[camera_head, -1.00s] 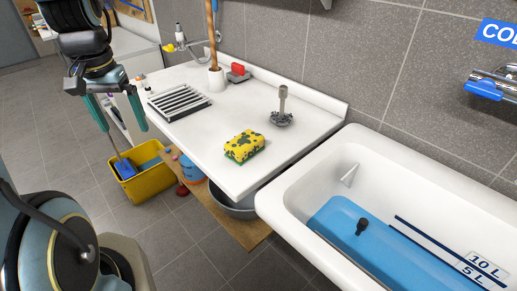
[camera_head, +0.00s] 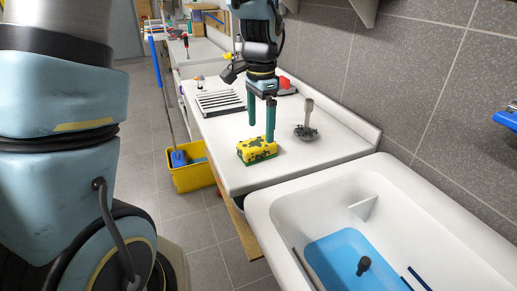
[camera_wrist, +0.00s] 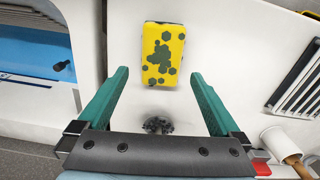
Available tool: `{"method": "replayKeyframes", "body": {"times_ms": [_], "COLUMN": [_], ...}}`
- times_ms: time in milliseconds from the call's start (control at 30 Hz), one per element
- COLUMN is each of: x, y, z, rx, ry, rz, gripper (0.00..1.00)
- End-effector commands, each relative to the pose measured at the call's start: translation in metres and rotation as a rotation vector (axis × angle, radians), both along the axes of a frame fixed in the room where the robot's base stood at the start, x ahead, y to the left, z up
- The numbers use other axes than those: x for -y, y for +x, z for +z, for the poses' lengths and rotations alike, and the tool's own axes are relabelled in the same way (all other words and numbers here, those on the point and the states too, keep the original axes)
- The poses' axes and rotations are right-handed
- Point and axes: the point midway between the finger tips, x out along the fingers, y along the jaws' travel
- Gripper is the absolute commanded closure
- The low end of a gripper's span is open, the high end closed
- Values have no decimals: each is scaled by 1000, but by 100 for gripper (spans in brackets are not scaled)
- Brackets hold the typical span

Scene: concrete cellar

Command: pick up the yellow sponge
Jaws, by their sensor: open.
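The yellow sponge (camera_head: 257,149), with dark spots and a green underside, lies on the white counter (camera_head: 235,177) near its front edge. In the wrist view the sponge (camera_wrist: 163,54) is at top centre, beyond the fingertips and between their lines. My gripper (camera_head: 261,131) is open and points down in the head view, its two green fingers in front of or above the sponge; the exact gap is hard to tell. In the wrist view my gripper (camera_wrist: 158,73) is empty, with its fingers wide apart.
A white sink (camera_head: 262,206) with blue water (camera_head: 338,250) adjoins the counter. A yellow bucket (camera_head: 190,177) stands on the floor at left.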

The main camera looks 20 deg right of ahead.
Motion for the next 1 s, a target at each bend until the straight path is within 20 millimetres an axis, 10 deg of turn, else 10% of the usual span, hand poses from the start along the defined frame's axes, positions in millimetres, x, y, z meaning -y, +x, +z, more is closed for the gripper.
{"method": "replayKeyframes", "body": {"times_ms": [767, 1000], "x": [-9, -9], "y": [-1, -1], "z": [-59, -59], "rx": [1, 1], "ry": [-1, -1], "rz": [2, 2], "gripper": [0, 24]}}
